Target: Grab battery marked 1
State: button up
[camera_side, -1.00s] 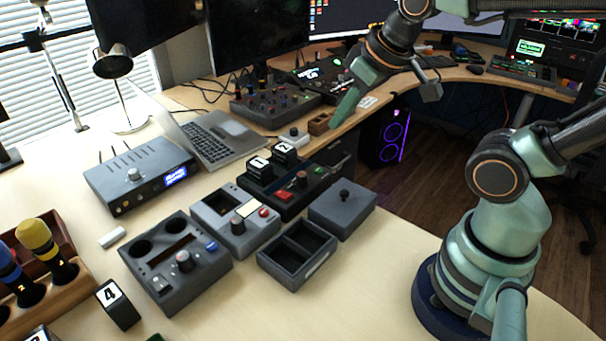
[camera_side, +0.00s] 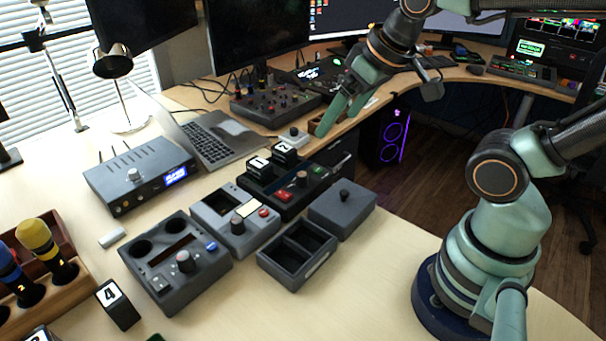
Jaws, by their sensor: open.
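The battery marked 1 (camera_side: 259,165) is a black block with a white label. It stands upright in the black charger (camera_side: 318,186) near the middle of the view. A like battery marked 2 (camera_side: 285,152) stands right beside it in the same charger. My gripper (camera_side: 338,118) is above and to the right of both batteries, apart from them. Its green fingers are spread open, point down to the left, and hold nothing.
A grey box with a knob (camera_side: 343,208) and an empty two-slot tray (camera_side: 297,254) stand in front of the charger. A laptop (camera_side: 214,138) lies behind it to the left. Bare table shows at the front.

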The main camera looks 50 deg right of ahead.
jog(key=w+r+m+g, duration=0.1)
jog(key=w+r+m, duration=0.1)
jog(key=w+m, duration=0.25)
jog(key=m+g, duration=0.5)
jog(key=m, duration=0.9)
send_over(259, 162)
notch_tip(259, 162, down, 10)
jog(key=shift+n, duration=0.25)
jog(key=f, duration=0.6)
jog(key=shift+a+f, duration=0.1)
jog(key=shift+a, duration=0.15)
jog(key=shift+d+f, duration=0.15)
jog(key=shift+f, duration=1.2)
jog(key=shift+d+f, duration=0.1)
jog(key=shift+f, duration=1.2)
grip_shut()
